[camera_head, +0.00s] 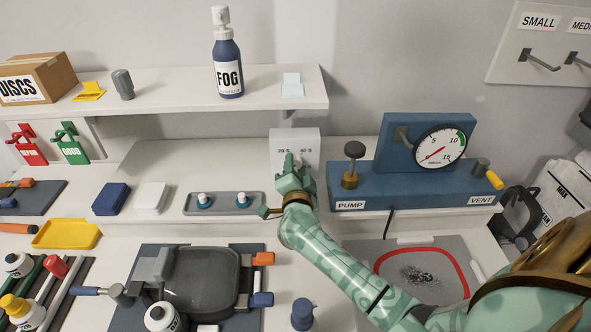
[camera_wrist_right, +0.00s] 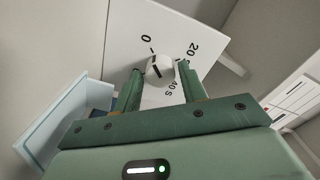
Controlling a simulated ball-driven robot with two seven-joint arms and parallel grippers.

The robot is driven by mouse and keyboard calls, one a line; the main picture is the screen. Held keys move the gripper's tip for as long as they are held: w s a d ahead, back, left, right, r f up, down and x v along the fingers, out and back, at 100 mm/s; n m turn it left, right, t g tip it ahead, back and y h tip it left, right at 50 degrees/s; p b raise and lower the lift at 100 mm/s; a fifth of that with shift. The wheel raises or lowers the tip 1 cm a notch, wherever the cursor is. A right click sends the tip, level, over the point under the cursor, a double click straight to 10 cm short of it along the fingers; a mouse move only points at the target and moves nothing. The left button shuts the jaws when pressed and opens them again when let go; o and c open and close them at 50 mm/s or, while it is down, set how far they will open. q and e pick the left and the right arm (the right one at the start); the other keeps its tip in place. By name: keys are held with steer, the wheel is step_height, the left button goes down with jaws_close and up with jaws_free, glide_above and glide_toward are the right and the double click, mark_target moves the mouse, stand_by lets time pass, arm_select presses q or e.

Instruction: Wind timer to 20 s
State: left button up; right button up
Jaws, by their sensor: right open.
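The timer (camera_head: 309,140) is a white box on the bench against the back wall, with its lower part hidden behind my right gripper. In the right wrist view its white face (camera_wrist_right: 170,25) carries the marks 0, 20 and 40 S around a pale round knob (camera_wrist_right: 161,71). A dark line on the knob appears to point toward the 0 side. My right gripper (camera_head: 291,166) is at the timer's front. In the wrist view its green fingers (camera_wrist_right: 160,76) are apart, one on each side of the knob; I cannot tell whether they touch it. My left gripper is not in view.
The blue pump unit (camera_head: 443,185) with its gauge (camera_head: 438,147) stands close right of the timer. A grey tray (camera_head: 223,209) with two small white-topped items lies left of my right gripper. The shelf (camera_head: 180,112) above holds a FOG bottle (camera_head: 228,62).

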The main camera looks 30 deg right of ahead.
steer(key=c, duration=0.7)
steer(key=shift+m, duration=0.3)
steer(key=m+p, duration=0.1)
steer(key=m, duration=0.1)
steer(key=shift+m, duration=0.4)
steer(key=m, duration=0.4)
steer(key=shift+f, duration=0.1)
steer(key=m, duration=0.5)
steer(key=shift+m+b, duration=0.3)
steer(key=shift+m, duration=0.1)
steer(key=m+b, duration=0.1)
steer(key=m, duration=0.4)
steer(key=shift+m+b, duration=0.3)
